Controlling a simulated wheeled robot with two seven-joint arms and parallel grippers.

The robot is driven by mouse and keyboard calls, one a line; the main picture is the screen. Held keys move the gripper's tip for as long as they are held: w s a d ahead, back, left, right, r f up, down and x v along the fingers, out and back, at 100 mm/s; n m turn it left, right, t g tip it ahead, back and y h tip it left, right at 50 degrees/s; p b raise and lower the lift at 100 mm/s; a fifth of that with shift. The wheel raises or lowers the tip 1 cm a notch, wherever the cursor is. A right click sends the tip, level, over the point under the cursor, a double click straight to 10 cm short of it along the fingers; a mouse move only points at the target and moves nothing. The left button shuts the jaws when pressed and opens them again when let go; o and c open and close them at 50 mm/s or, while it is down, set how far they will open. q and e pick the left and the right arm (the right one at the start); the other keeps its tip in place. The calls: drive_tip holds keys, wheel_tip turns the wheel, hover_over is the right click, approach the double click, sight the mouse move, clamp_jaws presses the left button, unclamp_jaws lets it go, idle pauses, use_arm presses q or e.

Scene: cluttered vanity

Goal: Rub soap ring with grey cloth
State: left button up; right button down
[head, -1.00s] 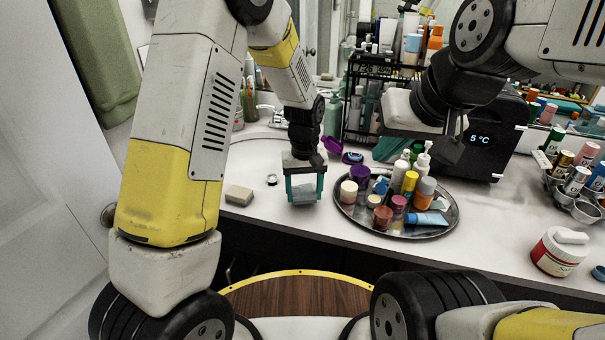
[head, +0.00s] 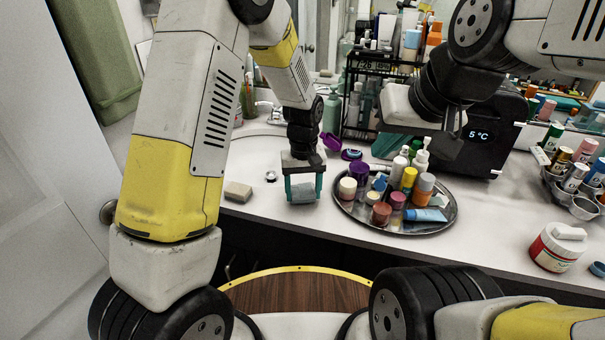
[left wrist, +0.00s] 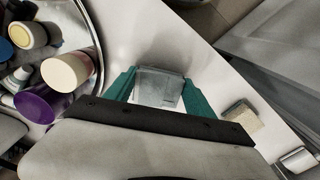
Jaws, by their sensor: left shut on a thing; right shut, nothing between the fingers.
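My left gripper (head: 303,190), with teal fingers, is shut on a folded grey cloth (head: 301,186). It points down at the white counter near its front edge, left of the round tray. The left wrist view also shows the cloth (left wrist: 158,84) between the fingers, low over the counter or on it; I cannot tell if it touches. I cannot make out a soap ring; the cloth and fingers cover part of the counter. My right gripper (head: 446,147) is shut and empty, above the counter behind the tray, in front of the black box.
A round metal tray (head: 446,218) crowded with bottles and jars stands just right of my left gripper. A beige block (head: 238,191) lies to its left. A white jar (head: 556,247) stands at the right. A black box (head: 485,145) and a shelf (head: 354,105) are behind.

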use_arm(q)
drive_tip(key=shift+f, duration=0.45)
